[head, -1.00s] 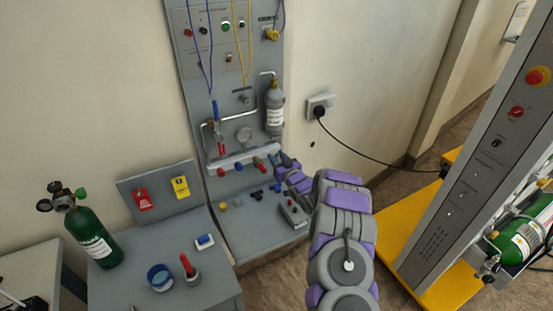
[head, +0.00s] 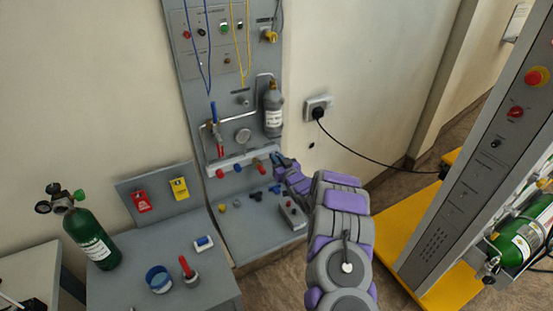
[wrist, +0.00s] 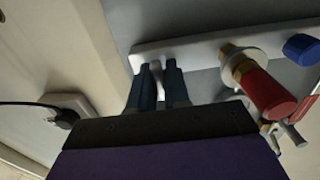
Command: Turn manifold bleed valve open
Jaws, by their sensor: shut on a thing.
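The manifold (head: 246,159) is a pale bar across the lower part of the grey wall panel, with red and blue knobs along it. My gripper (head: 277,157) is at its right end. In the wrist view the manifold (wrist: 205,43) runs across the top, and the two dark fingers of my gripper (wrist: 159,78) point up to it. They are shut on a small pale part, which I take to be the manifold bleed valve (wrist: 156,72). The fingers hide most of it, so its turn angle cannot be told.
A red knob (wrist: 268,95) on a brass stem and a blue knob (wrist: 301,48) sit beside my gripper. A grey cylinder (head: 273,108) hangs above. A socket with a plug (head: 319,110) is on the wall to the right. Several small parts lie on the shelf (head: 250,225) below.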

